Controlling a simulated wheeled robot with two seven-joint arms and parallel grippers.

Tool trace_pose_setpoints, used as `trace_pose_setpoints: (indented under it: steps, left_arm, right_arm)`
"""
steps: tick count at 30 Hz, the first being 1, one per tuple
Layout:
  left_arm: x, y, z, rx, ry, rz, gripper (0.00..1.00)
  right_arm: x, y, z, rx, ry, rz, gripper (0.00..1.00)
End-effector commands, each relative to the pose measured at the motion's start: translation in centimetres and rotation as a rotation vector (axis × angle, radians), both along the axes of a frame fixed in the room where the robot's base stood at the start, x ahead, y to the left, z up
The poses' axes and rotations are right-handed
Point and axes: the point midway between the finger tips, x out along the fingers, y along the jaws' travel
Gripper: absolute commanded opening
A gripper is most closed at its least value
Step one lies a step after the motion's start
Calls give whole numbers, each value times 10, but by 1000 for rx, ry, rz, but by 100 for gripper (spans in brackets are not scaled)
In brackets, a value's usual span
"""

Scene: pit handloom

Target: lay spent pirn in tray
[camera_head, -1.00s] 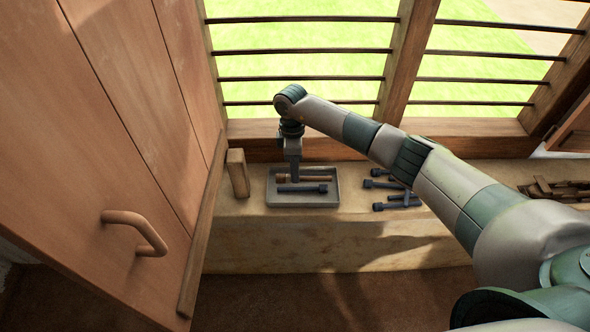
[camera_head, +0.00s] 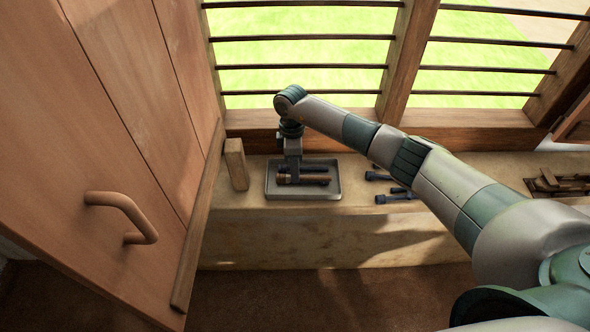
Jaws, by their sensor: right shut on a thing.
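The grey tray (camera_head: 334,192) sits on the ledge below the window bars. My right gripper (camera_head: 293,177) points down over the left half of the tray and is shut on a brown pirn (camera_head: 315,180). This pirn lies crosswise, low over the front part of the tray; I cannot tell whether it touches the tray floor. At least one dark pirn (camera_head: 316,169) shows just behind it in the tray, partly hidden by the gripper. My left gripper is not in view.
Several dark pirns (camera_head: 385,198) lie on the ledge right of the tray, partly behind my right arm. A small wooden block (camera_head: 236,164) stands left of the tray. A wooden panel with a handle (camera_head: 128,216) fills the left. Brown pieces (camera_head: 560,184) lie far right.

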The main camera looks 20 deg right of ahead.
Motion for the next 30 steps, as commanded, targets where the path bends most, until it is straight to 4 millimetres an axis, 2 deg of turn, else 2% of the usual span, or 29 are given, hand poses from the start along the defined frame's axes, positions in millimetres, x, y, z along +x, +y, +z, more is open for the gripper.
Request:
trace_pose_setpoints:
  steps: [1,4,15,30]
  left_arm:
    - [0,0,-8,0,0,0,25]
    - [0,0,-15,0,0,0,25]
    - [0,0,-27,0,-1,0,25]
    - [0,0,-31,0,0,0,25]
  right_arm:
    - [0,0,-8,0,0,0,0]
    - [0,0,-17,0,0,0,0]
    - [0,0,-42,0,1,-1,0]
    - [0,0,-49,0,0,-1,0]
